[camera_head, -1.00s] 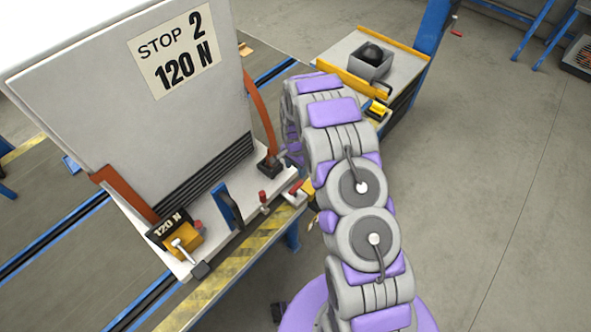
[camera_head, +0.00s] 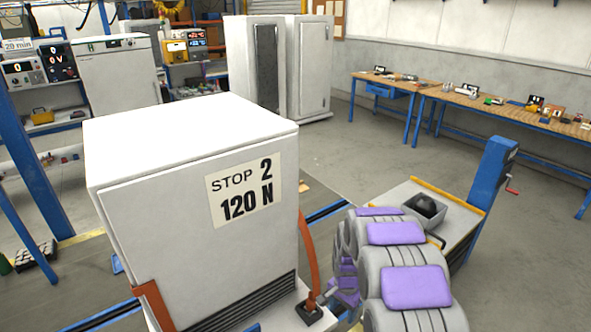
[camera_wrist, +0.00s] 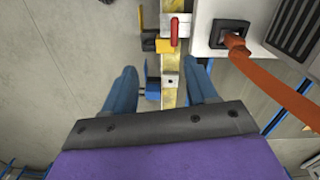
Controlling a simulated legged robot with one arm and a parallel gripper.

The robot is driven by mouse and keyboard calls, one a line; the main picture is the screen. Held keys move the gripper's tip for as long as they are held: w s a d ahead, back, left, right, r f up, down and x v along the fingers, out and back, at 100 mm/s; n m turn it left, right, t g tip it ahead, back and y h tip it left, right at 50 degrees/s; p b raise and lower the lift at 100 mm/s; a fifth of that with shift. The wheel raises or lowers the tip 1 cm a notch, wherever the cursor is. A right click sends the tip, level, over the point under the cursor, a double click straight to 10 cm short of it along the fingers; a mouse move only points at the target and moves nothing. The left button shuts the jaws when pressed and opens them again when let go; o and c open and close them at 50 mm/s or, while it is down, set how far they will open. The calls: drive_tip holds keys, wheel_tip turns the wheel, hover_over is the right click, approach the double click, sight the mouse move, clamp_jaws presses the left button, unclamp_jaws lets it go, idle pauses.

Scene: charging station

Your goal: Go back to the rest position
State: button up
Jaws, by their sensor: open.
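My gripper shows in the wrist view (camera_wrist: 163,95), with its two blue-grey fingers spread apart and nothing between them. It hangs above the yellow edge (camera_wrist: 170,98) of the station. A red-handled clamp (camera_wrist: 175,30) lies beyond the fingertips. In the head view my grey and purple arm rises at the lower right, beside the white cabinet marked STOP 2, 120 N (camera_head: 215,215).
An orange strap (camera_head: 310,258) runs down the cabinet's right side to a black base (camera_head: 310,313). Workbenches (camera_head: 470,100) line the back wall. Open floor lies between.

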drive_tip(key=s+r+n, duration=0.4)
drive_tip(key=s+r, duration=1.2)
drive_tip(key=r, duration=0.2)
drive_tip(key=s+r+n, duration=0.2)
drive_tip(key=s+r, duration=0.1)
drive_tip(key=s, duration=0.8)
drive_tip(key=s+r+n+g, duration=0.1)
drive_tip(key=s+r, duration=0.3)
drive_tip(key=s, duration=0.7)
drive_tip(key=shift+r+n, duration=0.15)
drive_tip(key=shift+n, duration=0.75)
drive_tip(key=shift+s+a, duration=0.1)
